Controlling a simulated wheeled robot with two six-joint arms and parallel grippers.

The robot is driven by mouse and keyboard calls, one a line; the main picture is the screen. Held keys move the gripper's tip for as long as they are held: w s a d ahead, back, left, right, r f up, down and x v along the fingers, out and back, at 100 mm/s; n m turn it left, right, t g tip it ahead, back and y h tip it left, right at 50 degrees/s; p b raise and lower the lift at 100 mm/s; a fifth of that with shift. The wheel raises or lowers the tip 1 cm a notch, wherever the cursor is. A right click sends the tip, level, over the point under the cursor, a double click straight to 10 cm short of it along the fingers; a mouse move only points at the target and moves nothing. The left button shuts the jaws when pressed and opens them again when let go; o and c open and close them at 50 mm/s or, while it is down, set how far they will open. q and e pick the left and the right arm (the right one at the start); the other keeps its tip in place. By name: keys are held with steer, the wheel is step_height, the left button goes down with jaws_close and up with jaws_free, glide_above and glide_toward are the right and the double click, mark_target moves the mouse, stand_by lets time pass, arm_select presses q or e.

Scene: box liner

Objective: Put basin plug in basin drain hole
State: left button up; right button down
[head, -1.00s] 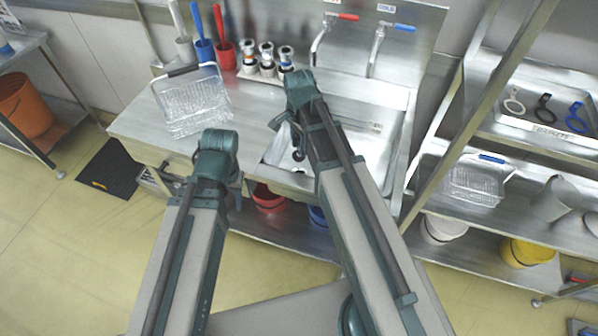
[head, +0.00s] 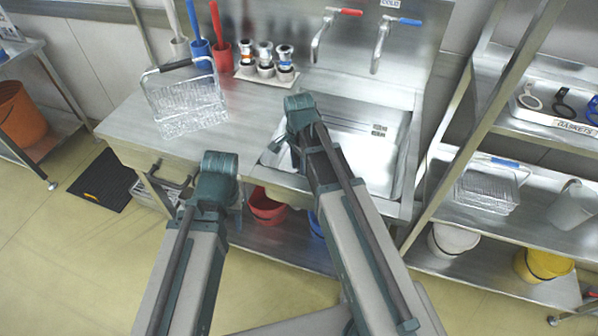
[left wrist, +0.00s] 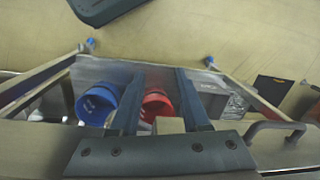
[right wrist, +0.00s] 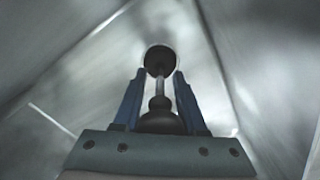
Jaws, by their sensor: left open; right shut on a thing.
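The basin plug (right wrist: 160,60) is dark and shows in the right wrist view as a round end on a thin stem with a wider dark body below. My right gripper (right wrist: 158,88) is shut on it, with the round end beyond the fingertips. Pale metal basin walls surround the plug there. In the head view my right arm reaches over the steel basin (head: 375,160) at its left side and hides the plug. The drain hole is not visible in any view. My left gripper (left wrist: 158,78) is open and empty near the bench's front edge, above the floor.
A wire basket (head: 187,105) and a rack of fittings (head: 266,72) stand left of and behind the basin. Two taps (head: 326,38) hang over its back. Red (left wrist: 157,105) and blue (left wrist: 98,104) buckets sit on the lower shelf. Shelving (head: 470,130) stands at right.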

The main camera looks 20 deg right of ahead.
arm_select(q)
steer(key=shift+f, duration=0.25)
arm_select(e)
steer(key=shift+f, duration=0.2)
steer(key=shift+f, duration=0.25)
arm_select(q)
steer(key=shift+f, duration=0.15)
arm_select(e)
steer(key=shift+c, duration=2.3)
jaws_free()
steer(key=shift+r, duration=0.1)
steer(key=shift+r, duration=0.1)
arm_select(q)
step_height(320, 180, up, 12)
steer(key=p, duration=1.2)
steer(key=shift+r, duration=0.2)
arm_select(e)
step_height(320, 180, up, 12)
steer(key=shift+r, duration=0.1)
